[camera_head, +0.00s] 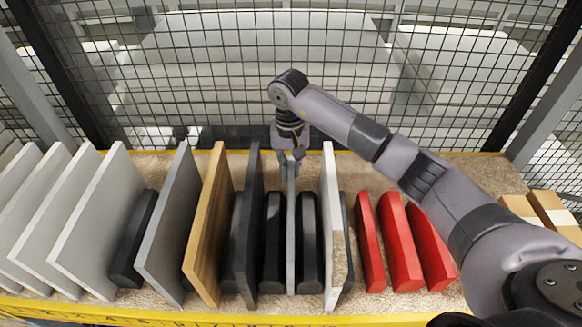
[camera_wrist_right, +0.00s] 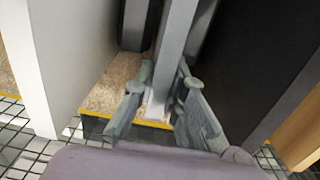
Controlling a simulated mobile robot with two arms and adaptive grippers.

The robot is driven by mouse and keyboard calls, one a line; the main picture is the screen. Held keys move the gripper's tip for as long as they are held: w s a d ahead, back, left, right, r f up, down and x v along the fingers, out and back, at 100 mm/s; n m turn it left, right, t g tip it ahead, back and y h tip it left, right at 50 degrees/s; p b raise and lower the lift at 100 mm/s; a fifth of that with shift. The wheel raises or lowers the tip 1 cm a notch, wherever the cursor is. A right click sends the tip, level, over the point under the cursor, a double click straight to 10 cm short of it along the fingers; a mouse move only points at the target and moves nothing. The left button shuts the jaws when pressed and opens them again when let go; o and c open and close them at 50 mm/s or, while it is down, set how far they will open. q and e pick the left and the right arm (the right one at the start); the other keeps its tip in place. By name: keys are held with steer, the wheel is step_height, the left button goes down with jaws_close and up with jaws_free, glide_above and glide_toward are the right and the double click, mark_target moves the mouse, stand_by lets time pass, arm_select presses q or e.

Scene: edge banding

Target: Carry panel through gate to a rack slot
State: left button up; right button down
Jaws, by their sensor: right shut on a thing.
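A thin grey panel (camera_head: 291,230) stands upright in the rack (camera_head: 355,160), nearly edge-on to the head view, between two black dividers (camera_head: 308,240). My right gripper (camera_head: 289,165) reaches down at the panel's far top end and is shut on it. In the right wrist view, the fingers of the right gripper (camera_wrist_right: 165,100) lie on either side of the grey panel (camera_wrist_right: 177,45). The panel's lower edge is partly hidden between the dividers, so I cannot tell whether it touches the rack floor. My left gripper is not in view.
A dark panel (camera_head: 250,220) and a wooden panel (camera_head: 207,225) stand to the left, a white panel (camera_head: 331,215) to the right. Several grey-white panels (camera_head: 95,215) fill the far left. Red dividers (camera_head: 400,245) leave open slots at right. Wire mesh (camera_head: 250,70) rises behind.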

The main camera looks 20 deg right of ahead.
steer(key=c, duration=1.5)
jaws_free()
steer(key=shift+c, duration=0.2)
